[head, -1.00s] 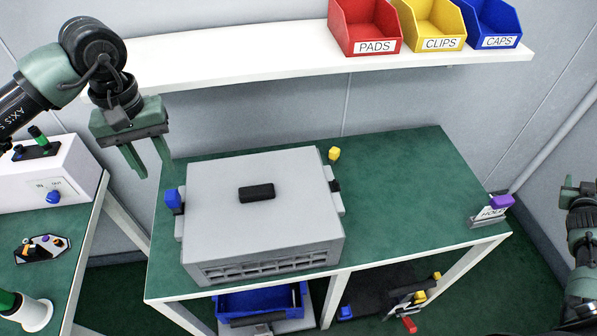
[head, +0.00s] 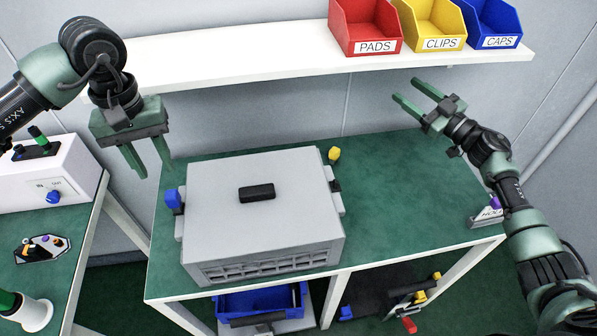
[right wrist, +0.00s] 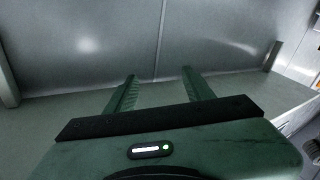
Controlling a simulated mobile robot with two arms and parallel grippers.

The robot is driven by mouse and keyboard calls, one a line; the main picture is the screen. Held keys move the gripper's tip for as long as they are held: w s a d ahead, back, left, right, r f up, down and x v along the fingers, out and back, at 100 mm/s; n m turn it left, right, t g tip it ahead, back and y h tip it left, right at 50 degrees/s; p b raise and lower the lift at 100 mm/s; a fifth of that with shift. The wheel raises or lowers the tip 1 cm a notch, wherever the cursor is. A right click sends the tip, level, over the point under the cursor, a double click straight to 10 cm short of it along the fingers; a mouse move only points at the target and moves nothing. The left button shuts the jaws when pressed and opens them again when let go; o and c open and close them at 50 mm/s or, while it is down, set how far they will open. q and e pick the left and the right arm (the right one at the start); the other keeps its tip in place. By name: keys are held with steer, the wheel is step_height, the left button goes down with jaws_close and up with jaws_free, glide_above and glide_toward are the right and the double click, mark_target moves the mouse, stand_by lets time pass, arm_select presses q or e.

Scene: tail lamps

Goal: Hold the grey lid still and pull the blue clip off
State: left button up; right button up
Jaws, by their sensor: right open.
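The grey lid (head: 300,200) with a black handle (head: 257,192) lies on top of the grey box on the green table. The blue clip (head: 173,199) sits at the box's left side. My left gripper (head: 149,160) is open and empty, above and a little left of the blue clip, apart from it. My right gripper (head: 405,92) is open and empty, above the back right part of the table, well away from the lid. In the right wrist view its two fingers (right wrist: 157,88) stand apart with nothing between them.
A yellow clip or knob (head: 334,154) is at the box's right back corner. A white shelf (head: 220,62) carries the PADS, CLIPS and CAPS bins (head: 365,27) at the back. The green table (head: 400,190) is clear right of the box.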

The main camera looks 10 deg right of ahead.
steer(key=s+a+n+g+y, duration=0.2)
steer(key=a+n+g+y, duration=0.15)
steer(key=a, duration=0.75)
steer(key=n+g+y, duration=0.3)
steer(key=n+g, duration=0.1)
steer(key=g, duration=0.6)
glide_toward(264, 188)
steer(key=w+d+r, duration=0.1)
steer(key=w, duration=0.1)
steer(key=w+d+r, duration=0.1)
steer(key=w, duration=0.2)
steer(key=w+d+r, duration=0.1)
steer(key=w, duration=0.2)
steer(key=shift+r, duration=0.4)
steer(key=s+a+f+g, duration=0.1)
steer(key=s, duration=0.1)
steer(key=s+a+n+g+h, duration=0.1)
steer(key=a, duration=0.1)
steer(key=s+a+f+g, duration=0.1)
steer(key=s+a, duration=0.1)
steer(key=shift+s+f+n+g+h, duration=0.25)
steer(key=shift+s+f+n, duration=0.05)
steer(key=shift+s+n, duration=0.05)
steer(key=shift+s+a+f, duration=0.1)
steer(key=shift+a+f, duration=0.1)
steer(key=shift+a, duration=0.1)
steer(key=x, duration=0.7)
steer(key=shift+d, duration=0.1)
